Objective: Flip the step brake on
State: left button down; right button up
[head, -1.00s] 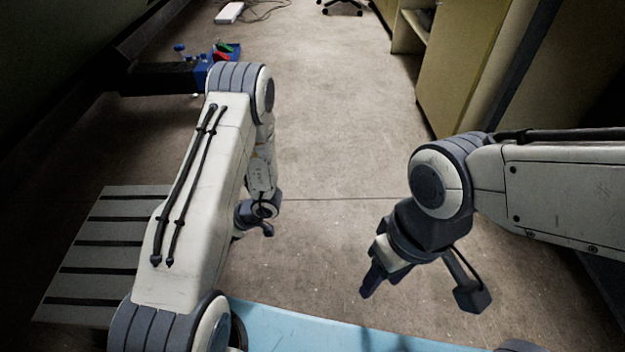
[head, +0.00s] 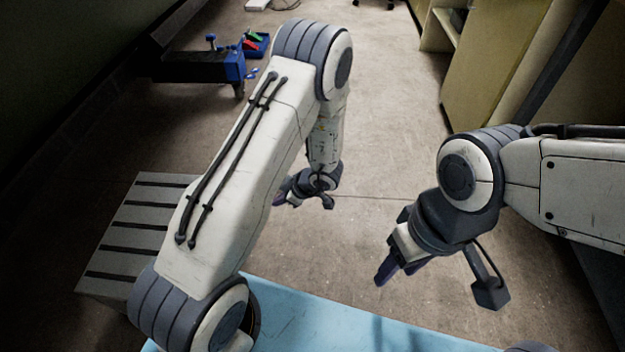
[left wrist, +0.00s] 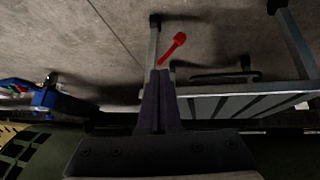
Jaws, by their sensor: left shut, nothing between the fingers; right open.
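The grey slatted step (head: 130,238) stands on the floor at the left of the head view, partly behind my left arm. In the left wrist view its slatted top (left wrist: 240,103) and legs show right of the fingers. A red lever with a rounded end (left wrist: 173,48), which looks like the step brake, shows just beyond the fingertips; I cannot tell whether they touch. My left gripper (left wrist: 160,74) is shut and empty; in the head view it (head: 283,192) is right of the step. My right gripper (head: 388,268) is open and empty, far from the step. The lever is not visible in the head view.
A blue vise-like fixture (head: 236,68) on a dark beam and a blue bin (head: 256,44) with red and green items are at the back left. Yellowish cabinets (head: 495,70) line the right. A light blue surface (head: 330,318) is in front. The middle floor is clear.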

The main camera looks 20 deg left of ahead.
pick_arm(q)
jog(key=w+d+r+m+t+h, duration=0.3)
jog(key=w+d+r, duration=0.1)
jog(key=d, duration=0.4)
jog(key=shift+w+r+m+p, duration=0.3)
jog(key=shift+w+r+p, duration=0.1)
jog(key=shift+r, duration=0.2)
